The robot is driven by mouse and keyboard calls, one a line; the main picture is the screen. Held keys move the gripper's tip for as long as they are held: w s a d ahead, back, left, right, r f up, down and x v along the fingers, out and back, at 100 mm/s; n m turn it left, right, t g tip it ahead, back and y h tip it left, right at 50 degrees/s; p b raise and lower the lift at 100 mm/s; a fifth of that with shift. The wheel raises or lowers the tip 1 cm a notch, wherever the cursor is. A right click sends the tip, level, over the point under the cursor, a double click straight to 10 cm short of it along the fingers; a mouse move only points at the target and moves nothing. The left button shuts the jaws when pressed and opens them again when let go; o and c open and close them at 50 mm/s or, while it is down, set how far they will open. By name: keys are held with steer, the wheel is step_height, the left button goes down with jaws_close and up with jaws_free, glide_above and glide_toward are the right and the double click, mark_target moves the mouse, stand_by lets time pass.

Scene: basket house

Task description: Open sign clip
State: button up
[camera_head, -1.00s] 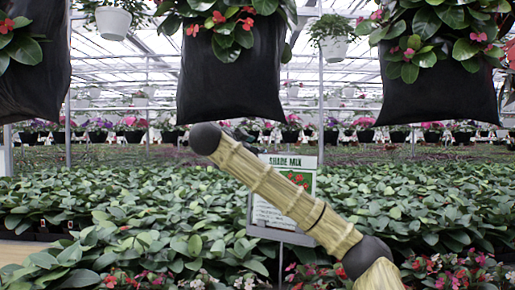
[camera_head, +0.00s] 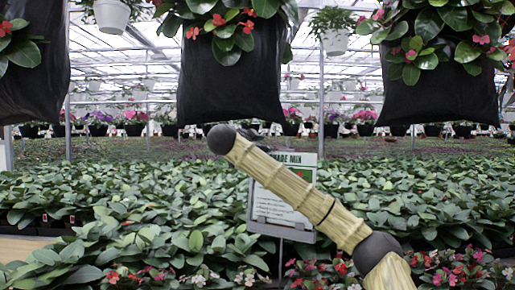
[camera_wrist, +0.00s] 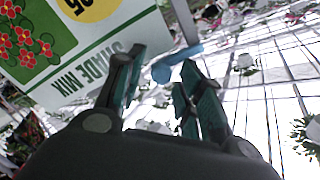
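The sign (camera_head: 265,212), headed "SHADE MIX", stands upright among the plants in the head view, partly hidden by my arm. In the wrist view the sign (camera_wrist: 85,45) appears upside down at upper left. A light-blue clip-like piece (camera_wrist: 177,62) is just beyond my fingertips, near the sign's edge. My gripper (camera_wrist: 160,70) is open, with its two teal-padded fingers apart and the blue piece ahead of the gap. I cannot tell whether either finger touches it. The gripper is not clearly visible in the head view.
Black hanging planters (camera_head: 232,85) with red flowers hang across the top. Dense leafy plants (camera_head: 130,215) fill the bed around the sign. White hanging pots (camera_head: 112,15) are farther back. A greenhouse frame is behind.

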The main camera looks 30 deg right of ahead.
steer(key=shift+r, duration=0.15)
stand_by(0.5)
steer(key=shift+w+a+r+p, duration=0.1)
steer(key=shift+w+r+p, duration=0.55)
steer(key=shift+p, duration=0.25)
steer(key=shift+f, duration=0.2)
steer(key=shift+s+a+f, duration=0.1)
steer(key=b+v, duration=0.1)
steer(key=v, duration=0.6)
